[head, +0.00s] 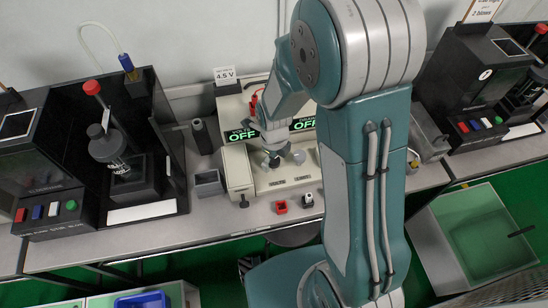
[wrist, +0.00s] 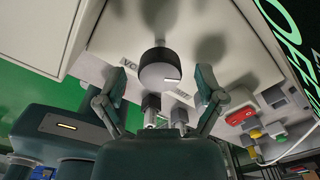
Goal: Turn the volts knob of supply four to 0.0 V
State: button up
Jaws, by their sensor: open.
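A beige bench supply (head: 238,165) stands on the bench in the head view, below a card reading 4.5 V (head: 225,75). Its two displays show OFF in green, the left one (head: 243,134) labelled VOLTS. In the wrist view a dark round knob (wrist: 160,70) with a white pointer mark sits on the pale panel, beside a partly hidden label starting "VO" (wrist: 130,64). My gripper (wrist: 160,88) is open, one finger each side of the knob, with no clear contact. In the head view my gripper (head: 272,160) is at the supply's front, and my arm covers its right part.
Black testers stand left (head: 128,215) and right (head: 480,90). A small grey box (head: 208,184) and a red piece (head: 281,207) lie by the supply.

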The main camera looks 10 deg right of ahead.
jog(key=c, duration=1.1)
jog(key=shift+c, duration=0.2)
